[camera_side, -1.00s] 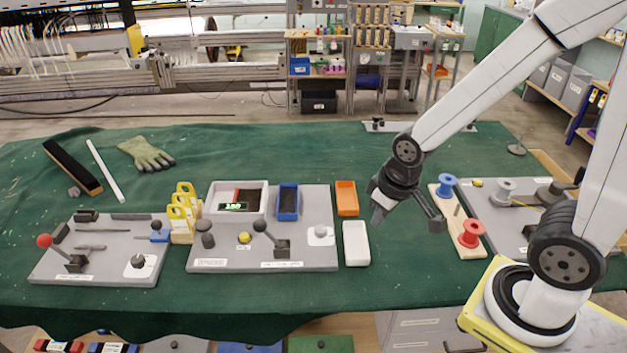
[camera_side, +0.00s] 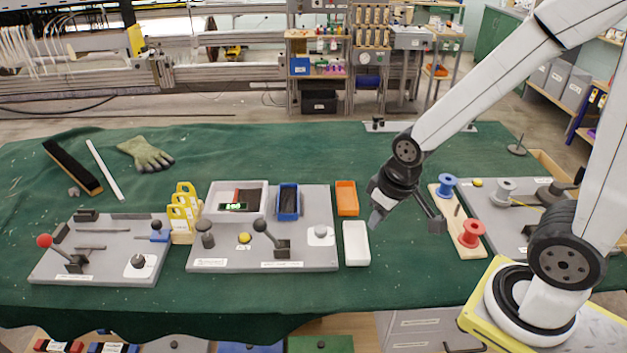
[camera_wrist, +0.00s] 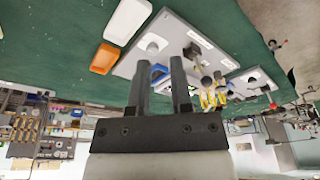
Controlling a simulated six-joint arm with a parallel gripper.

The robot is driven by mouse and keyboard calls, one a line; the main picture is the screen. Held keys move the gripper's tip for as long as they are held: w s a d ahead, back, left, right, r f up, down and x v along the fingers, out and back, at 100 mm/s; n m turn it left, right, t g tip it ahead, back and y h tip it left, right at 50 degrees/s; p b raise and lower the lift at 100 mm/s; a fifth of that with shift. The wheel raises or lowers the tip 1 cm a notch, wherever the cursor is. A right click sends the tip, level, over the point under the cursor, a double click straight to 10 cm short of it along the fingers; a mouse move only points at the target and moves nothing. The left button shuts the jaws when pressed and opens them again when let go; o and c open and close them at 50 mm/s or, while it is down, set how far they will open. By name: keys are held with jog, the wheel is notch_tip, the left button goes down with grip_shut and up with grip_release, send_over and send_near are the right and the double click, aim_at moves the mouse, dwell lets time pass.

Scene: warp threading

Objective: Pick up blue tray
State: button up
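The blue tray (camera_side: 288,202) is a small dark-lined box with blue walls.
An orange tray (camera_side: 346,198) and a white tray (camera_side: 356,243) lie between the blue tray and my gripper. A black-knobbed lever (camera_side: 262,228) stands in front of the blue tray. Yellow-handled pieces (camera_side: 183,213) stand at left. Blue and red spools (camera_side: 471,234) stand at right.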

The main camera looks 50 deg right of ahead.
jog(key=o, duration=0.9)
jog(key=shift+w, duration=0.1)
jog(key=w+d+f+n+h, duration=0.2)
jog(key=w+f+n+h, duration=0.15)
jog(key=w+n, duration=0.4)
jog(key=w+d+f+n+h, duration=0.2)
jog(key=w+d+n+h, duration=0.15)
jog(key=w+n, duration=0.35)
jog(key=w+a+f+n+t+h, duration=0.1)
jog(key=w+n+t, duration=0.1)
jog(key=w+n, duration=0.2)
jog(key=w+a+f+n+t, duration=0.1)
jog(key=w+a+n+t, duration=0.1)
jog(key=w+n, duration=0.2)
jog(key=w+a+f+n+t+h, duration=0.1)
jog(key=w+f+n+t, duration=0.1)
jog(key=w+n+t, duration=0.1)
jog(key=shift+w+a+n+h, duration=0.2)
jog(key=shift+w+n+h, duration=0.1)
jog(key=shift+w+n, duration=0.6)
